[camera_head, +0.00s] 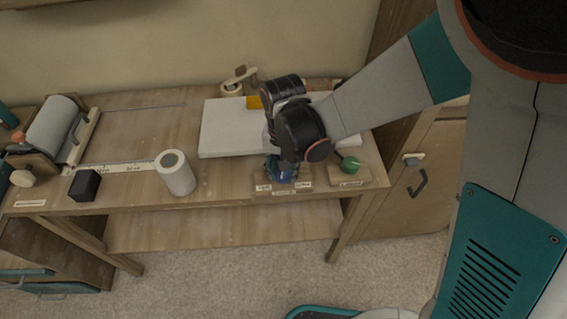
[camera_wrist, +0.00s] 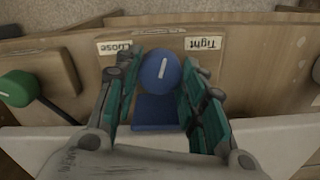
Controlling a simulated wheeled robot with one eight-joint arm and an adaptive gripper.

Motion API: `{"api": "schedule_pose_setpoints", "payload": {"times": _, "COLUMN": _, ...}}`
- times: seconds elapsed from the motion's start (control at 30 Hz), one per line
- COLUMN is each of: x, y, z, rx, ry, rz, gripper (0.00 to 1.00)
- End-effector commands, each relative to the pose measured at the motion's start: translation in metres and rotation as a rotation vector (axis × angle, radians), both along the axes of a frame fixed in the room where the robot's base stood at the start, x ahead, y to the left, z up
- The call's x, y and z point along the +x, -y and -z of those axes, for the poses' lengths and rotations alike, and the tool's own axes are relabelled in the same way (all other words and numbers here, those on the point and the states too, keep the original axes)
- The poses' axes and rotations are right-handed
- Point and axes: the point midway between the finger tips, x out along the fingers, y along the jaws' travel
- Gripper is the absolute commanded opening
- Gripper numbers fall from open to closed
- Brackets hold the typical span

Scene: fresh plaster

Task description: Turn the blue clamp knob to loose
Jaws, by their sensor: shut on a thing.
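The blue clamp knob (camera_wrist: 162,72) sits on its wooden board in the wrist view. My gripper (camera_wrist: 158,92) has one teal finger on each side of the knob and is shut on it. The short white mark on the knob's face runs nearly straight up the picture, between the "Loose" label (camera_wrist: 116,47) at left and the "Tight" label (camera_wrist: 204,43) at right. A blue block (camera_wrist: 155,112) shows below the knob, between the fingers. In the head view my wrist hides most of the clamp, and only some blue (camera_head: 285,173) shows under it.
A green knob on a lever (camera_head: 350,163) stands just right of the clamp; it also shows at the wrist view's left (camera_wrist: 18,88). A white board (camera_head: 222,130) lies behind. A white roll (camera_head: 176,172) and black block (camera_head: 85,185) stand left on the bench.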

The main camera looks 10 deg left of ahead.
Motion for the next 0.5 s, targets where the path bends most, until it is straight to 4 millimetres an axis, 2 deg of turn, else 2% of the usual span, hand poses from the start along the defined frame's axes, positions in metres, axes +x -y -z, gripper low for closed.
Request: {"api": "schedule_pose_setpoints", "payload": {"times": 0.5, "x": 0.0001, "y": 0.0, "z": 0.0009, "rx": 0.0, "ry": 0.0, "rz": -0.489, "gripper": 0.14}}
